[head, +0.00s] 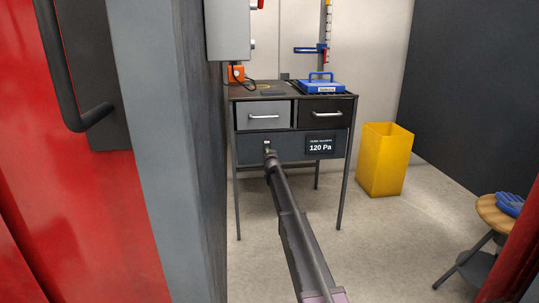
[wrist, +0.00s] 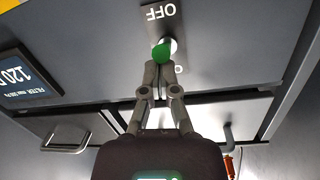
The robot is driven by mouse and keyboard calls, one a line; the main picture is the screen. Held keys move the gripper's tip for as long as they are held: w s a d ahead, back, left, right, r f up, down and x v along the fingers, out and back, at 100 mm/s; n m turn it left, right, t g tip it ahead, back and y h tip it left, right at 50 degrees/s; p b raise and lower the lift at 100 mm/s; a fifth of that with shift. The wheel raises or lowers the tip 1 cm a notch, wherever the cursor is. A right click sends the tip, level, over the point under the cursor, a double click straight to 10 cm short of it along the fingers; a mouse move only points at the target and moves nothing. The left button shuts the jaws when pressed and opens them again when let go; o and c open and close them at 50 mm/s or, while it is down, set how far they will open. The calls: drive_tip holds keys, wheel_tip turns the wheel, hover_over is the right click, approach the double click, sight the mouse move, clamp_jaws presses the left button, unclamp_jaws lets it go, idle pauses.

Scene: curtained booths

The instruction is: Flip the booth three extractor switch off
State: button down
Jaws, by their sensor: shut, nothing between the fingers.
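The extractor switch is a small toggle with a green tip (wrist: 162,52) on a dark plate (wrist: 160,12) in the wrist view. The plate's "OFF" label reads upside down at the top of that view. In the head view my gripper (head: 269,154) reaches the bench's front panel (head: 250,150), just below the small switch plate (head: 267,143).
A filter display (head: 320,146) reading "120 Pa" is right of the switch. Two drawers with bar handles (head: 264,116) are above it. A blue case (head: 322,86) lies on the bench. A yellow bin (head: 384,160) and a stool (head: 492,215) stand right. A grey partition (head: 170,150) is close left.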

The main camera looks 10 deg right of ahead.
drive_tip(key=shift+r, duration=0.2)
drive_tip(key=s+f+b, duration=0.3)
drive_tip(key=s, duration=0.5)
drive_tip(key=shift+s+f, duration=0.3)
drive_tip(key=shift+s, duration=0.1)
idle(0.8)
idle(0.4)
